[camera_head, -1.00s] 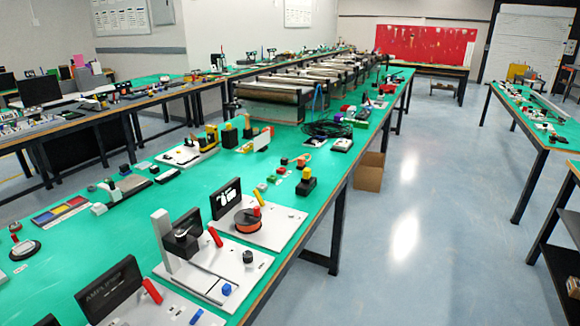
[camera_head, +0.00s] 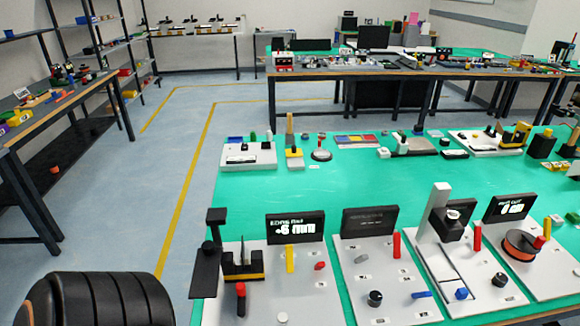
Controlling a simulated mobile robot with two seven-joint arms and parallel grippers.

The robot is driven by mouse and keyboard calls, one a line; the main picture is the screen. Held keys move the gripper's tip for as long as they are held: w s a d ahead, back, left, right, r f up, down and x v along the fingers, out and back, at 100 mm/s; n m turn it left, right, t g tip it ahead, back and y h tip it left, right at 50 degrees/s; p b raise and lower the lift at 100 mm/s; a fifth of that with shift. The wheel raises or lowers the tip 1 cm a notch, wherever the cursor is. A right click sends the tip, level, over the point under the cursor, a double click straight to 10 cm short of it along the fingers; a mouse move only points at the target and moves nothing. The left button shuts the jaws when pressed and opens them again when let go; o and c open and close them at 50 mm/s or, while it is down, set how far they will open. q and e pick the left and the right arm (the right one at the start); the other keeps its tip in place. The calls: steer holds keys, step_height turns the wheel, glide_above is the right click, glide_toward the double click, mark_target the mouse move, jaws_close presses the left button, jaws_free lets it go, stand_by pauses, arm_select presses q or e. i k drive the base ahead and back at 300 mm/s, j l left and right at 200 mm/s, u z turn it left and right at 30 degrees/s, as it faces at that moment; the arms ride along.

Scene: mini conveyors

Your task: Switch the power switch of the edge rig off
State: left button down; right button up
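The edge rig is a white board (camera_head: 270,292) at the near left end of the green table in the head view. A black display (camera_head: 295,227) with white lettering stands at its back. On the board are a dark fixture (camera_head: 241,263) with a yellow band, a yellow upright bar (camera_head: 290,259), a small red part (camera_head: 320,265), a red-topped black lever (camera_head: 241,299) and a pale round button (camera_head: 282,318). I cannot tell which part is the power switch or its position.
More white rigs stand to the right: one with a blank dark display (camera_head: 369,221), one with a grey post (camera_head: 434,212), one with an orange spool (camera_head: 519,244). Bare floor (camera_head: 120,210) lies left.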

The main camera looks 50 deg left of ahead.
mark_target(320, 266)
steer(key=l+u, duration=0.15)
steer(key=u, duration=1.15)
steer(key=k+j, duration=0.05)
